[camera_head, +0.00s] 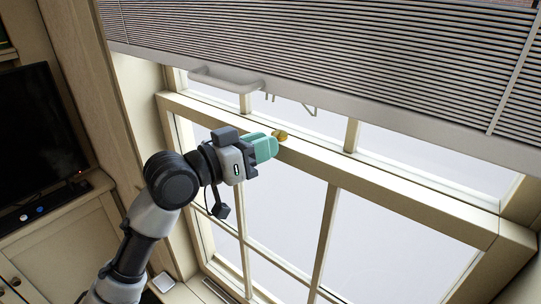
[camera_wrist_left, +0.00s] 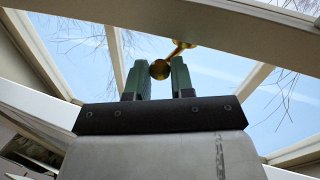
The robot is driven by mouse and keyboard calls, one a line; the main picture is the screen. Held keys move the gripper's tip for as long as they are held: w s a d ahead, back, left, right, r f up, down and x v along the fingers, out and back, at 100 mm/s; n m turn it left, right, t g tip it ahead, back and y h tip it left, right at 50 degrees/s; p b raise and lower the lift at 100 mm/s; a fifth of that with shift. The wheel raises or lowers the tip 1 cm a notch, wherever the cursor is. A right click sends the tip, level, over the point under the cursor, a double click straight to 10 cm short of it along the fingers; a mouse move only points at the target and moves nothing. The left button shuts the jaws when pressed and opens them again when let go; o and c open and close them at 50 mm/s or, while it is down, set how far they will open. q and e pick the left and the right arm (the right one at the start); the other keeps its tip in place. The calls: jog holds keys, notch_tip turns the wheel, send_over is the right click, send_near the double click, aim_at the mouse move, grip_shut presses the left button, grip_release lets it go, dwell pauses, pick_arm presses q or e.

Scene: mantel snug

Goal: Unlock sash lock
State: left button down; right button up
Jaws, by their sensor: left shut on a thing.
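The sash lock (camera_head: 281,134) is a small brass fitting on the cream meeting rail of the window. In the left wrist view the sash lock (camera_wrist_left: 186,44) shows a round brass knob and a thin arm leading up to the right to its base. My left gripper (camera_head: 268,147), with green fingers, is at the lock. Its fingers stand either side of the knob and are shut on it. In the head view the fingers hide part of the lock. My right gripper is not in view.
A slatted blind (camera_head: 340,60) hangs over the upper window, with a pale handle-like bar (camera_head: 228,80) near its bottom rail. A dark screen (camera_head: 40,125) stands on a cabinet (camera_head: 65,245) at the left. The glass in front of the lower sash is clear.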

pick_arm(q)
jog(key=shift+w+a+m+g+h+b, duration=0.65)
jog(key=shift+m+g+b, duration=0.9)
jog(key=shift+g, duration=0.75)
jog(key=shift+w+a+m+g+h+b, duration=0.7)
jog(key=shift+m+g+b, duration=0.85)
jog(key=shift+g, duration=0.75)
jog(key=shift+w+a+m+g+h+b, duration=0.45)
jog(key=shift+w+m+g+b, duration=0.35)
jog(key=shift+m+g+b, duration=1.15)
jog(key=shift+f+g+p, duration=0.1)
jog(key=shift+g+p, duration=0.3)
jog(key=shift+g, duration=0.25)
jog(key=shift+n, duration=0.25)
jog(key=c, duration=1.1)
grip_release()
jog(key=shift+o, duration=0.6)
